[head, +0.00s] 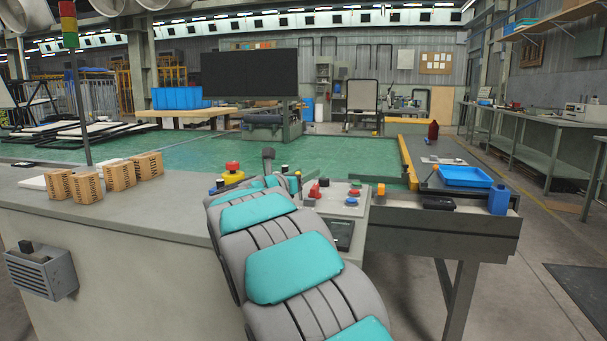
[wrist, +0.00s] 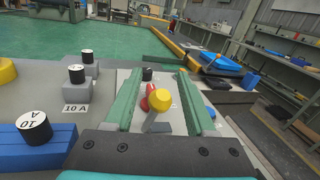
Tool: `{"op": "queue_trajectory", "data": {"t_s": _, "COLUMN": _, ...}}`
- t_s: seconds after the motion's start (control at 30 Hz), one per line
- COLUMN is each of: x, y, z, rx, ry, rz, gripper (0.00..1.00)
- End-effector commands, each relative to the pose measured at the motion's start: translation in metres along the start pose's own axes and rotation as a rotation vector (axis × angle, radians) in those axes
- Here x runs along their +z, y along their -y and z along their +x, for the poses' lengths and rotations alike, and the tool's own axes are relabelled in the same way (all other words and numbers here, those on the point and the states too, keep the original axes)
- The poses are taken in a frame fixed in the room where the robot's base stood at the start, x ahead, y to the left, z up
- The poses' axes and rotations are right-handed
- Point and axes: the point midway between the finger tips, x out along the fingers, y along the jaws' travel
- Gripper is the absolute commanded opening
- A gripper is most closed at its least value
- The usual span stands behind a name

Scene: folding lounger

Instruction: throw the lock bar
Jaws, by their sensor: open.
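No lounger shows, and I cannot tell for sure which part is the lock bar. In the wrist view, my gripper (wrist: 159,74) is open, with its two green fingers apart. A yellow-knobbed lever (wrist: 160,99) on a pale stem shows between the fingers, slightly tilted; whether it touches them I cannot tell. A red knob (wrist: 144,103) is just left of and behind it, and a black knob (wrist: 147,74) is farther off. In the head view my grey and teal arm reaches over the bench and mostly hides the gripper and the lever.
Left of the fingers are a blue block (wrist: 42,145) with a black cap marked 10 and a grey block (wrist: 76,88) labelled 10 A. A control box (head: 338,202) with coloured buttons stands right of my arm. Brown cartons (head: 118,175) and a blue tray (head: 464,177) lie farther away.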

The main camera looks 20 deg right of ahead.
Motion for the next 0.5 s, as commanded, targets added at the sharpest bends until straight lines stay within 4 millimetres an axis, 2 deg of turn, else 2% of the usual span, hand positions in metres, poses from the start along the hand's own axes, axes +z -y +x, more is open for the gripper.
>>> {"op": "queue_trajectory", "data": {"t_s": 0.1, "x": -0.0002, "y": -0.0002, "z": -0.0002, "rx": 0.001, "ry": 0.0, "rz": 0.0, "gripper": 0.53}}
{"op": "queue_trajectory", "data": {"t_s": 0.5, "x": -0.0003, "y": -0.0004, "z": -0.0004, "rx": 0.001, "ry": 0.0, "rz": -0.001, "gripper": 0.08}}
